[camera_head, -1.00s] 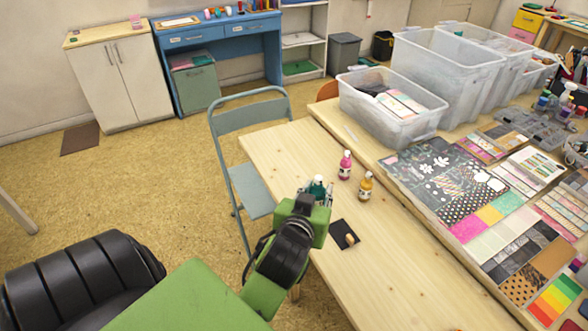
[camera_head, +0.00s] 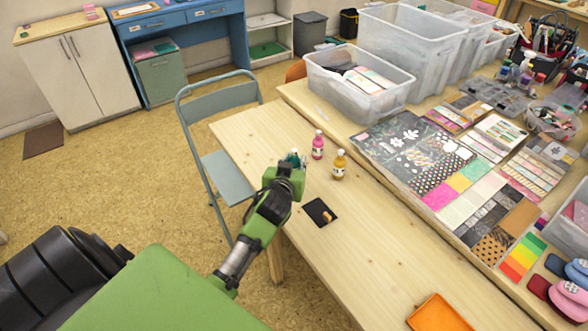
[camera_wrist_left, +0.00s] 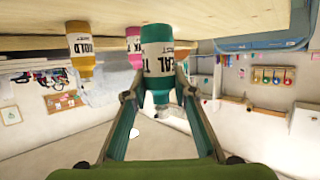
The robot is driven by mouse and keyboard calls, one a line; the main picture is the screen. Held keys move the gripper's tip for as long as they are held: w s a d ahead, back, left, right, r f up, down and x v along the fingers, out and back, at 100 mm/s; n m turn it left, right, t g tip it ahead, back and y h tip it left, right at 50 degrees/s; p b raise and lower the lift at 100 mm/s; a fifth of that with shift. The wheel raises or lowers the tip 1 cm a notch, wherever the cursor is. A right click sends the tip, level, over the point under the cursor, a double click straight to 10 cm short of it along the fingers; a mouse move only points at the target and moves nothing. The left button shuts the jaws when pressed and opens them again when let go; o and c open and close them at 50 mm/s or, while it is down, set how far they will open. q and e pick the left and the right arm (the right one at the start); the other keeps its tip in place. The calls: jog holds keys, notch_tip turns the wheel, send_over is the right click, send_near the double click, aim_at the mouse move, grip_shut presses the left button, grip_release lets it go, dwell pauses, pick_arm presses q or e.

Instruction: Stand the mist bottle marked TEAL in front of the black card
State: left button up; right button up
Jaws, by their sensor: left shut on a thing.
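My right gripper is not in view.
A pink bottle (camera_head: 318,147) and a gold bottle (camera_head: 339,167) stand close to the right of the teal one. An orange tray (camera_head: 436,314) lies at the near end. The table (camera_head: 350,260) around the card is clear. A folding chair (camera_head: 222,170) stands at left.

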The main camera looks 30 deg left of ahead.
pick_arm(q)
jog(key=shift+f, duration=1.5)
jog(key=shift+f, duration=0.15)
jog(key=o, duration=1.1)
jog(key=shift+r, duration=0.3)
jog(key=shift+s+d, duration=0.15)
jog(key=shift+s, duration=0.15)
jog(key=v, duration=1.1)
jog(key=shift+s+d, duration=0.1)
jog(key=shift+s, duration=0.05)
